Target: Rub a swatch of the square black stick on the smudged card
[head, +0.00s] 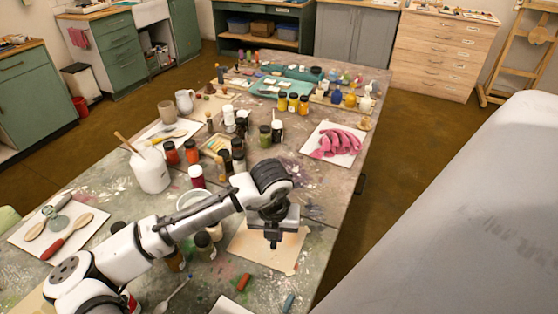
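My gripper (273,241) is over a beige card (249,252) near the front right of the table. It points down, and its dark fingertips are too small to show whether they are open, shut or holding something. I cannot tell whether the fingertips touch the card. The gripper and wrist hide part of the card, and no smudge on it is clear. I cannot make out the square black stick; a dark stick between the dark fingers would be hard to tell apart. A white card with thick pink strokes (333,143) lies farther back on the right.
A red stick (243,282) and a blue stick (288,303) lie in front of the beige card. Jars, including a dark green one (204,246), and a white bowl (194,198) stand left of my wrist. The table's right edge (345,216) is close.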

